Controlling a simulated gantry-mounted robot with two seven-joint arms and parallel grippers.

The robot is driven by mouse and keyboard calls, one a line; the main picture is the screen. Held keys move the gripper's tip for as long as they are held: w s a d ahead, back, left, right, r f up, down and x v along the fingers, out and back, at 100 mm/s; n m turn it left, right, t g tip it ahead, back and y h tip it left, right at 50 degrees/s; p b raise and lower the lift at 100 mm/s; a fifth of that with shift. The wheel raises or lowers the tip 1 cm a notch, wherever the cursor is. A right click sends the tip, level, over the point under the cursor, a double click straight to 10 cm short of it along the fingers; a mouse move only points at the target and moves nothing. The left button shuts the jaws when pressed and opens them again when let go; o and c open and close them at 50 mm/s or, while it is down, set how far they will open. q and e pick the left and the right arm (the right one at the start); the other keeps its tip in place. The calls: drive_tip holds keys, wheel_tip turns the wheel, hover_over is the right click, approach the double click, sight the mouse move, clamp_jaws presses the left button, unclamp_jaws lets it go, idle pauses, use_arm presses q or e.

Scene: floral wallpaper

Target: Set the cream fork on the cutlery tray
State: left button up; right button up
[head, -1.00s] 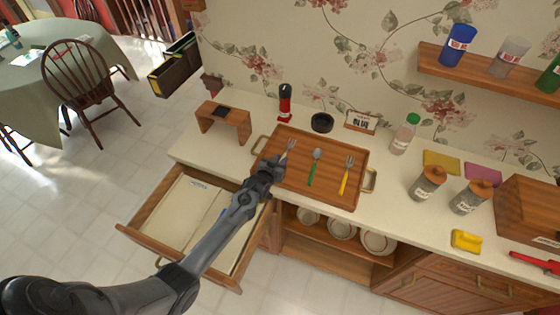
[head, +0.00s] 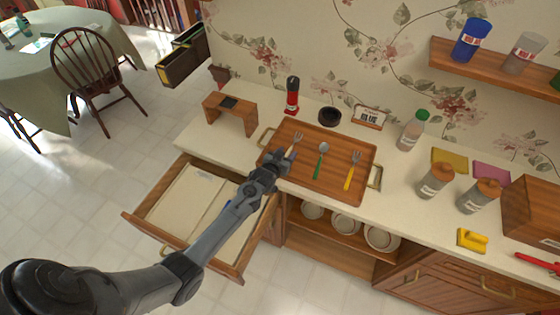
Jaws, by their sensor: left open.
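The cutlery tray (head: 327,188) is a brown wooden tray with brass handles on the counter. The cream fork (head: 291,151) lies at its left side, tines pointing to the back; the front end of its handle is hidden behind my gripper. My left gripper (head: 281,158) is open at the handle's front end, over the tray's left part. I cannot tell whether it touches the fork. A green-handled spoon (head: 320,160) and a yellow-handled fork (head: 352,171) lie to the right on the tray. My right gripper is not in view.
An open drawer (head: 170,228) lies under my left arm. Behind the tray stand a red-and-black bottle (head: 292,97), a black bowl (head: 329,116) and a small sign (head: 369,117). A small wooden stand (head: 236,112) is at left. Jars (head: 435,180) stand at right.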

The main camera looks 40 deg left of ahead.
use_arm(q)
drive_tip(key=shift+s, duration=0.25)
drive_tip(key=p+v, duration=0.1)
drive_tip(key=v, duration=0.8)
drive_tip(key=shift+s+f, duration=0.1)
drive_tip(key=shift+s, duration=0.25)
drive_tip(key=shift+s+d, duration=0.25)
drive_tip(key=shift+s, duration=0.1)
drive_tip(key=s+d+m+g+h, duration=0.2)
drive_tip(key=s+d+g, duration=0.3)
drive_tip(key=s+d, duration=0.5)
drive_tip(key=s, duration=0.3)
drive_tip(key=shift+s+r+m+h, duration=0.2)
drive_tip(key=shift+s+m+h, duration=0.1)
drive_tip(key=shift+s+m, duration=0.1)
drive_tip(key=s+d+r+g, duration=0.1)
drive_tip(key=s+d, duration=0.1)
drive_tip(key=s, duration=0.2)
drive_tip(key=s+d+r+m+g, duration=0.1)
drive_tip(key=s+g, duration=0.1)
drive_tip(key=s, duration=0.3)
drive_tip(key=s+d+r+m+g, duration=0.1)
drive_tip(key=s+d+r, duration=0.1)
drive_tip(key=s, duration=0.3)
drive_tip(key=shift+d+g+h, duration=0.3)
drive_tip(key=shift+h, duration=0.1)
drive_tip(key=shift+w, duration=0.1)
drive_tip(key=shift+f, duration=0.1)
